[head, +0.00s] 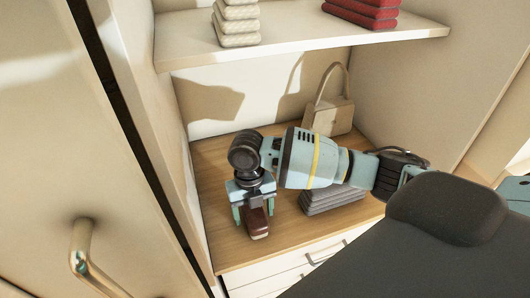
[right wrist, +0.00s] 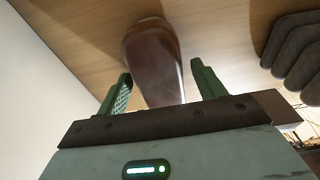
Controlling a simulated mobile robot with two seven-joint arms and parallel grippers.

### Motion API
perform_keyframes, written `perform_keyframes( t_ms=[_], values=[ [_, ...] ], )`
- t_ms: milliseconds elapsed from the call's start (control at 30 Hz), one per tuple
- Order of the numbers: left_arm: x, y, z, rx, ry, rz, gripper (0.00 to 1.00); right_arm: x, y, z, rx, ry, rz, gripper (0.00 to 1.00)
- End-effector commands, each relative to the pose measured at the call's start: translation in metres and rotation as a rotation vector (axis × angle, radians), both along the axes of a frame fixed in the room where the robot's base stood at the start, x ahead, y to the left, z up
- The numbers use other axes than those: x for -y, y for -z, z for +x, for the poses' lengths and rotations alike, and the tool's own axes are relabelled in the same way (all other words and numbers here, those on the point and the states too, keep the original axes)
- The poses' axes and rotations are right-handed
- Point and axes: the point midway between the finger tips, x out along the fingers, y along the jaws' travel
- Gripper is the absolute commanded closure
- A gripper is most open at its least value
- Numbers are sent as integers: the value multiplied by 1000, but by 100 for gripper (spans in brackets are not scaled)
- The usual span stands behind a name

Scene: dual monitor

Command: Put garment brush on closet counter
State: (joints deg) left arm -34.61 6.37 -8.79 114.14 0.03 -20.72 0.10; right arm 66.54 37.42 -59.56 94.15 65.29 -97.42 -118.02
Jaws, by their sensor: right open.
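The garment brush (head: 257,224), dark brown with a paler underside, appears to lie on the wooden closet counter (head: 218,170) near its front edge. In the right wrist view the brush (right wrist: 153,50) shows as a smooth brown shape above the wood (right wrist: 85,45). My right gripper (head: 254,210) is over the brush's near end, with its green fingers open on either side. In the right wrist view the fingers (right wrist: 161,75) stand apart from the brush, with gaps on both sides. My left gripper is not in view.
A folded grey stack (head: 330,200) lies right of the brush, partly behind my arm. A beige handbag (head: 332,115) stands at the back. A shelf (head: 300,35) with folded cloths hangs above. The closet's left wall (head: 150,130) is close by.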

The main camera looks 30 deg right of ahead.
Motion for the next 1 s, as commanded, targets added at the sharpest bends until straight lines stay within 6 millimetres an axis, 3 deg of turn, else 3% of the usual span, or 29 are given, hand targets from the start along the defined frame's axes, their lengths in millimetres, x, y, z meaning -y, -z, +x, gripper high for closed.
perform_keyframes(
  t_ms=[167, 633, 800, 1000],
  values=[
    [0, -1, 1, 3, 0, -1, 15, 0, -16, 2, 2, 0, 1, 31],
    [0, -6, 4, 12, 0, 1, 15, 4, -104, 14, 0, -1, 1, 31],
    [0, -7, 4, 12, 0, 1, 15, 4, -120, 15, -2, 0, 1, 31],
    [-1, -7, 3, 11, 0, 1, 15, 5, -124, 16, -4, 0, 1, 31]
  ],
)
